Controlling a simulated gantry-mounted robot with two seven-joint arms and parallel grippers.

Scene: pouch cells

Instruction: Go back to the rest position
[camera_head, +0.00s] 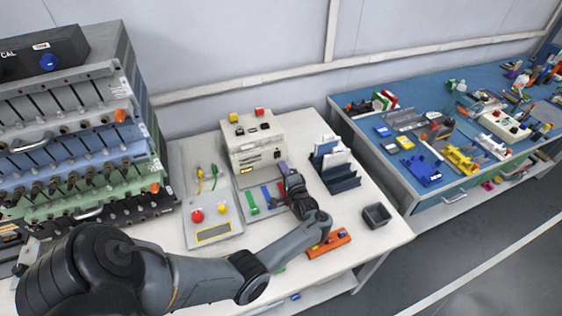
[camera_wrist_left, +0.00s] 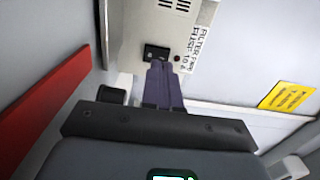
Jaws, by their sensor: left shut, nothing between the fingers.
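My left arm reaches across the white bench (camera_head: 368,215) from the lower left. My left gripper (camera_head: 284,169) is in front of the beige tester box (camera_head: 253,140), toward its right side. In the left wrist view the purple-grey fingers (camera_wrist_left: 160,75) are shut together and empty. They point at a small black fitting on a pale box face (camera_wrist_left: 165,25) with vent slots and a printed label. I cannot tell whether the fingertips touch it. My right gripper is not in view.
A rack of trays (camera_head: 75,130) stands at the left. A control panel with red and yellow buttons (camera_head: 212,218), a dark pouch holder (camera_head: 342,178), a small dark bin (camera_head: 377,216) and an orange tool (camera_head: 328,243) surround the arm. A blue table (camera_head: 430,125) stands at right.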

